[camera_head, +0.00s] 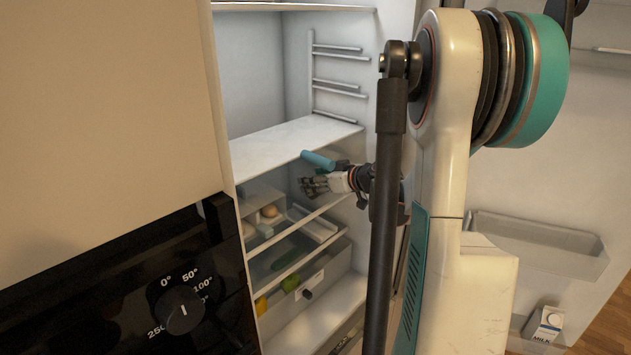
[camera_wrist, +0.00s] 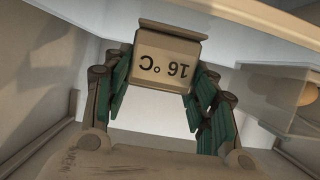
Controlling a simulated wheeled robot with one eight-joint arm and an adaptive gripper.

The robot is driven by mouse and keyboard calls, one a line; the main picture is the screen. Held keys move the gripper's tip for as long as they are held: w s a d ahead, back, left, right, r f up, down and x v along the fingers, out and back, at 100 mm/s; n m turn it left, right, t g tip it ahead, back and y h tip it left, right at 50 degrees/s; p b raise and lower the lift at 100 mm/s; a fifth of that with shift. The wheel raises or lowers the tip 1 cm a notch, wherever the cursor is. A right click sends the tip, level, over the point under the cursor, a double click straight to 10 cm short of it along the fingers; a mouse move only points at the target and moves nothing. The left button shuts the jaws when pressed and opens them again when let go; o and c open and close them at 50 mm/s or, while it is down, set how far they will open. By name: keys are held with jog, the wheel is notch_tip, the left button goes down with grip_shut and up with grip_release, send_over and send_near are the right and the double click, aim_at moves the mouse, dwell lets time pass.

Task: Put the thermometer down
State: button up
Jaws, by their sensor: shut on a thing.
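The thermometer (camera_wrist: 166,66) is a small beige block with "16 °C" on its face, upside down in the wrist view. My gripper (camera_wrist: 165,82) is shut on it, with the fingers on its left and right sides. In the head view my gripper (camera_head: 313,186) is inside the open fridge, below the white upper shelf (camera_head: 290,146) and above the glass shelf. I cannot make out the thermometer in the head view. Whether it touches any surface is not clear.
A drawer (camera_head: 338,262) is below. The open fridge door (camera_head: 580,150) is right; a black oven front (camera_head: 150,290) is left.

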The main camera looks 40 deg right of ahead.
jog(key=shift+f, duration=0.2)
jog(key=o, duration=1.1)
jog(key=shift+r, duration=0.1)
jog(key=shift+s+r, duration=0.15)
jog(key=shift+r, duration=0.05)
jog(key=p+v, duration=0.1)
jog(key=v, duration=1)
jog(key=shift+s+d+r, duration=0.1)
jog(key=shift+s+r, duration=0.05)
jog(key=shift+s, duration=0.15)
